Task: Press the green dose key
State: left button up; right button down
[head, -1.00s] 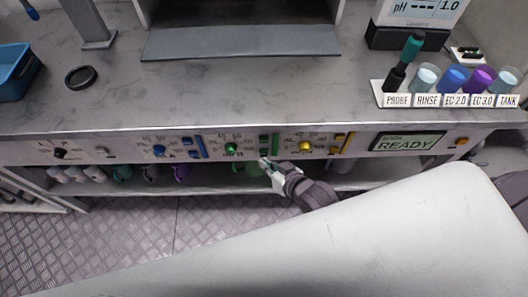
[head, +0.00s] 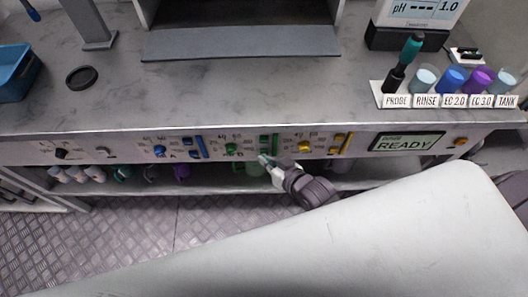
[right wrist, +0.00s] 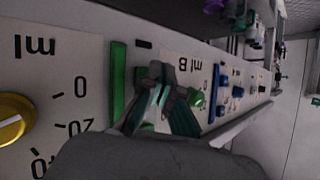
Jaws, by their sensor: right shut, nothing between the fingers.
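The front panel has a green group with a round green knob (head: 231,149), small green keys (head: 264,140) and a green vertical bar (head: 275,143). My right gripper (head: 262,158) is shut and empty, its tips at the lower green key. In the right wrist view the fingers (right wrist: 160,82) are in front of the green keys, between the green bar (right wrist: 118,82) and the green knob (right wrist: 196,98). The fingers partly hide the keys; I cannot tell whether they touch. A lit display (head: 407,142) reads READY. My left gripper is not in view.
A blue group (head: 159,151) lies left of the green one, and a yellow group (head: 305,147) lies right. The countertop edge (head: 220,132) overhangs the panel. Cups and a green container (head: 255,169) stand on the shelf below. Labelled cups (head: 452,79) stand at the back right.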

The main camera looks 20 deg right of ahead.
jog(key=shift+w, duration=0.3)
jog(key=shift+s, duration=0.2)
dwell(0.4)
jog(key=shift+s+a+p, duration=0.15)
jog(key=shift+s+p, duration=0.45)
jog(key=shift+s, duration=0.1)
jog(key=s+p, duration=0.1)
jog(key=s, duration=0.1)
jog(key=s+a+p, duration=0.1)
jog(key=s, duration=0.1)
jog(key=shift+s+a, duration=0.2)
jog(key=shift+s, duration=0.2)
dwell(0.6)
